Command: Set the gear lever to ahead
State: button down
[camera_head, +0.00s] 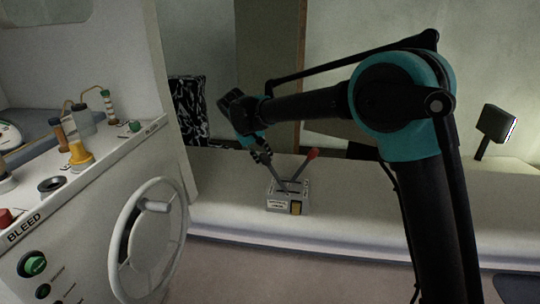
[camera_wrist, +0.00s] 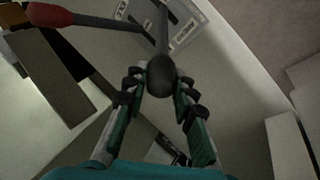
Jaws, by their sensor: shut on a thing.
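A small grey control box (camera_head: 280,204) with two levers stands on the white ledge. My gripper (camera_head: 262,154) is shut on the black-knobbed lever (camera_head: 273,174), which leans left in the head view. In the wrist view its round black knob (camera_wrist: 161,76) sits between my fingertips (camera_wrist: 159,88), and its shaft runs up into a slot in the box (camera_wrist: 185,22). The other lever has a red knob (camera_head: 313,153) and leans right; its red end also shows in the wrist view (camera_wrist: 48,15). The box labels are too small to read.
A white handwheel (camera_head: 150,238) and a console (camera_head: 95,190) with "BLEED" labels and several fittings stand at the left. A dark lamp-like fixture (camera_head: 495,124) stands at the right of the ledge (camera_head: 350,205). The ledge right of the box looks clear.

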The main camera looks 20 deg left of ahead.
jog(key=shift+s+a+f, duration=0.15)
jog(key=shift+a+f, duration=0.05)
jog(key=shift+a, duration=0.2)
jog(key=c, duration=1.3)
grip_release()
jog(key=shift+a+f, duration=0.1)
jog(key=shift+a, duration=0.05)
jog(key=shift+o, duration=0.2)
jog(key=shift+s+r, duration=0.2)
jog(key=shift+r, duration=0.25)
jog(key=v, duration=1.1)
